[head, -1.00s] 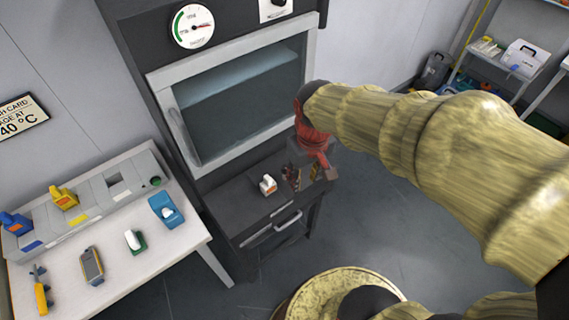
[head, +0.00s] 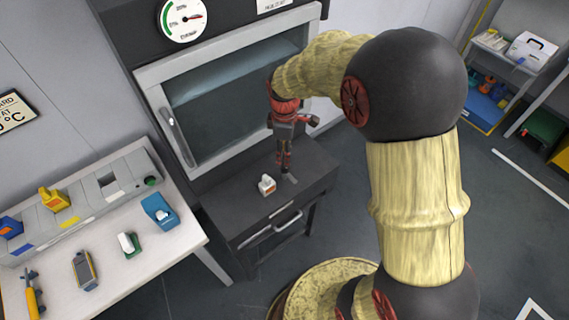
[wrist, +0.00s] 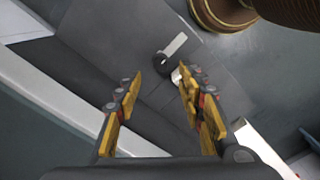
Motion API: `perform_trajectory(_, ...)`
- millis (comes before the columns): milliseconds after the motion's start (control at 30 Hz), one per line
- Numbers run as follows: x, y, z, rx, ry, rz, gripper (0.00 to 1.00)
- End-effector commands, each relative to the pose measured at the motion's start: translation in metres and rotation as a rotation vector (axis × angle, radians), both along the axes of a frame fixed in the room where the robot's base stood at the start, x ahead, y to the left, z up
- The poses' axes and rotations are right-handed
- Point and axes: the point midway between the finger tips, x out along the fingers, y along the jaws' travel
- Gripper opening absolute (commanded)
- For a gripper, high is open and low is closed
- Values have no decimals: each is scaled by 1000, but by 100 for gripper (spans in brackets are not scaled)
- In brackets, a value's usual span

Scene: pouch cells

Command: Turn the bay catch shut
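A lever catch, which looks like the bay catch, has a light grey bar (wrist: 176,44) on a black round hub. The bar points up and right in the wrist view. My gripper (head: 284,168) hangs pointing down above the cabinet top. In the wrist view its yellow-padded fingers (wrist: 159,78) are apart and empty, with the hub just beyond the gap between the tips. I cannot tell the exact height above the catch.
A white and orange object (head: 267,186) stands on the cabinet top left of my gripper, close to it. The oven door (head: 228,95) rises behind. A bench (head: 190,235) with several tools and cells stands left.

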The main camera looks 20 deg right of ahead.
Motion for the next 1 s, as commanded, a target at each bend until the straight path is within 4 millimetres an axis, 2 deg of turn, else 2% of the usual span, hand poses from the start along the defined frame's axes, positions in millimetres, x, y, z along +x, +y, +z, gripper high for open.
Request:
perform_trajectory(33,-1,0,-11,0,3,-1,39)
perform_trajectory(200,-1,0,-38,0,2,-2,39)
perform_trajectory(400,0,0,-59,0,1,-3,39)
perform_trajectory(767,0,0,-64,0,0,-3,39)
perform_trajectory(1000,0,0,-64,0,0,-4,27)
